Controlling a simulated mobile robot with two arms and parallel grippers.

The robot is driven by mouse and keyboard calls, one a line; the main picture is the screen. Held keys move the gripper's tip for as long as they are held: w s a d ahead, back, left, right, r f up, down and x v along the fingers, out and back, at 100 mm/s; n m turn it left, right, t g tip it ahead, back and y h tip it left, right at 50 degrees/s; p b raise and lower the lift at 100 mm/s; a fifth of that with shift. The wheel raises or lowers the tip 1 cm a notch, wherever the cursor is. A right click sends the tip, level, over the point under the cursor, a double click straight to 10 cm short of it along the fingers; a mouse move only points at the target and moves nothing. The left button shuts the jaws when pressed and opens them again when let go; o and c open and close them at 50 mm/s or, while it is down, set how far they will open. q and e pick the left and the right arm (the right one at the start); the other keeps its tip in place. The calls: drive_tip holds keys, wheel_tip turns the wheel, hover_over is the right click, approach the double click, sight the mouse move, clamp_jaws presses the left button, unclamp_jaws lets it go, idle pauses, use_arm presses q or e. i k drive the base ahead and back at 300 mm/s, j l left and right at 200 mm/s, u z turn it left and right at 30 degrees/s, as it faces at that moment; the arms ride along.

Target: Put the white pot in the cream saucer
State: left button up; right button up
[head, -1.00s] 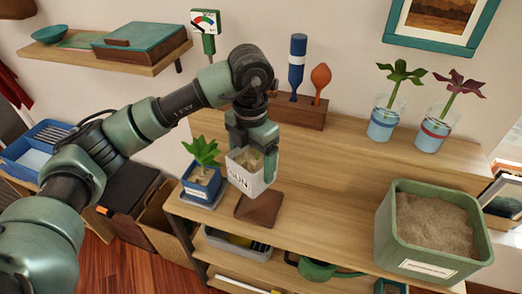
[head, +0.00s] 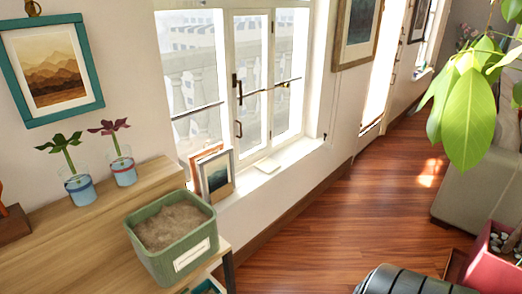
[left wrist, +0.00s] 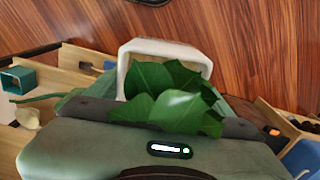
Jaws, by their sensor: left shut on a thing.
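In the left wrist view, the white pot (left wrist: 203,62) shows as a pale, square-cornered rim, with dark green leaves (left wrist: 165,98) in front of it. My left gripper (left wrist: 168,122) is shut on this pot; its fingertips are largely hidden by the leaves. The pot's lower part is hidden. The head view now shows neither my left gripper nor the white pot. I see no cream saucer in either current view. My right gripper is not in view.
The green sand box (head: 168,262) stands at the shelf's right end, with two glass vases (head: 80,189) behind it. Framed pictures (head: 214,172) lean on the window sill. The wooden floor (head: 320,215) is open to the right. A red planter (head: 495,268) stands at far right.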

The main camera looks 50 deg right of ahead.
sight(268, 166)
drive_tip(key=l, duration=1.1)
drive_tip(key=i+l, duration=0.15)
drive_tip(key=l, duration=1)
drive_tip(key=i+l, duration=0.15)
drive_tip(key=l, duration=0.45)
drive_tip(key=i+l, duration=0.15)
drive_tip(key=l, duration=0.45)
drive_tip(key=i+l, duration=0.15)
drive_tip(key=l, duration=0.45)
drive_tip(key=i+l, duration=0.15)
drive_tip(key=l, duration=0.45)
drive_tip(key=i+l, duration=0.15)
drive_tip(key=l, duration=0.45)
drive_tip(key=i+l, duration=0.15)
drive_tip(key=l, duration=0.45)
drive_tip(key=i+l, duration=0.15)
drive_tip(key=l, duration=0.45)
drive_tip(key=i+l+u, duration=0.1)
drive_tip(key=l, duration=0.5)
